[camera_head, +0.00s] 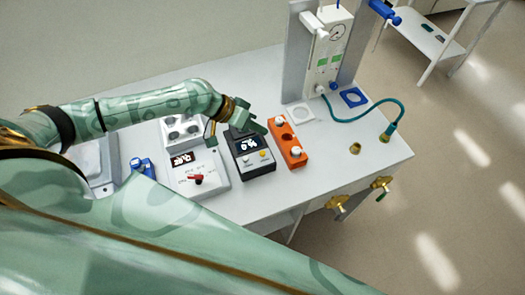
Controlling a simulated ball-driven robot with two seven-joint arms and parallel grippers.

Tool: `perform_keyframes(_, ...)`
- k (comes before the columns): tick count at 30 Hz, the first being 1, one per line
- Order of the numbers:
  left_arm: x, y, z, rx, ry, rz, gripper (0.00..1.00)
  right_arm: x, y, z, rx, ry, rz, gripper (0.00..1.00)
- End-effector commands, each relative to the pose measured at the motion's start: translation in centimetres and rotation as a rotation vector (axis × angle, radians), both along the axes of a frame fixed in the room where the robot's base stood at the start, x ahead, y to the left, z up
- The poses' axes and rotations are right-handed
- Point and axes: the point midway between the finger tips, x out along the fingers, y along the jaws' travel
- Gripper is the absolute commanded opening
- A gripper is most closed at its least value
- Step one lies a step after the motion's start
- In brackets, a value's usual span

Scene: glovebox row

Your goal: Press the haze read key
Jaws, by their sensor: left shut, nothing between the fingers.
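A dark meter (252,163) with a lit number display stands on the white bench. A white key and a yellow key (262,154) sit on its face below the display. I cannot read which key is the haze read key. My left gripper (254,128) is over the far end of this meter, with its fingers shut and empty. It hides part of the meter's back. I cannot tell whether it touches the meter. My right gripper is out of view.
A white box with a display and red knob (197,179) stands left of the meter. An orange block (289,148) with round sockets is close on the right. A tall grey stand (330,50) with a teal hose is behind.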

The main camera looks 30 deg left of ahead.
Motion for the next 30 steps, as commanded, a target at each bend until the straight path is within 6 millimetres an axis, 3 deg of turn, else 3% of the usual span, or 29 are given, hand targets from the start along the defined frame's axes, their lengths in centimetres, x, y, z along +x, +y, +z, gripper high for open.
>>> perform_keyframes(8, 0.0, 0.0, -0.9, -0.002, 0.001, 0.002, 0.00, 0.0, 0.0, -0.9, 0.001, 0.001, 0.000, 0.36)
perform_keyframes(22, 0.0, 0.0, -7.0, -0.002, 0.003, 0.002, 0.00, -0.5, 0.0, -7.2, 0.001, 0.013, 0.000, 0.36)
perform_keyframes(30, 0.0, 0.0, -8.8, -0.004, 0.000, 0.002, 0.00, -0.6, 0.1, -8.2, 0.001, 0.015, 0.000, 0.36)
